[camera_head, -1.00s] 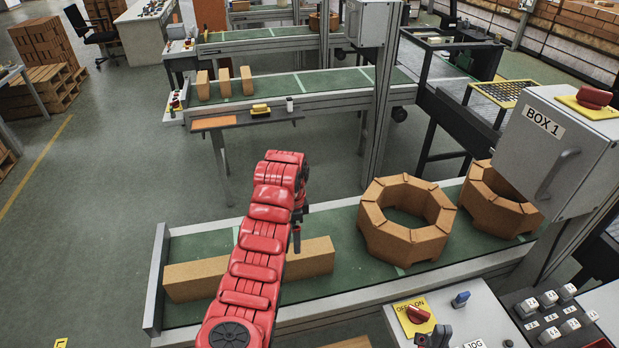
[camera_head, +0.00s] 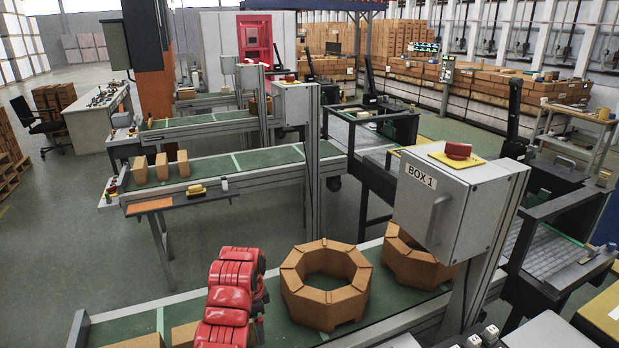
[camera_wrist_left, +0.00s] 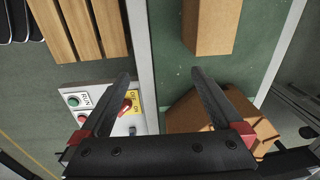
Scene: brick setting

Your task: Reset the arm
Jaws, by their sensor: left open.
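My red left arm rises from the bottom edge of the head view over the front conveyor (camera_head: 110,330). Its gripper (camera_head: 258,328) is small and partly hidden there. In the left wrist view my left gripper (camera_wrist_left: 160,76) has its two black fingers spread apart with nothing between them. The fingers hang over the conveyor's metal edge rail (camera_wrist_left: 142,35), with a long tan brick (camera_wrist_left: 211,25) beyond them. My right gripper is in neither view.
Octagonal brick rings (camera_head: 326,285) (camera_head: 415,262) stand right of the arm. The grey BOX 1 cabinet (camera_head: 455,200) stands at the right. A switch panel (camera_wrist_left: 105,112) and wooden slats (camera_wrist_left: 85,30) show in the wrist view. Three bricks (camera_head: 162,166) stand on the conveyor behind.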

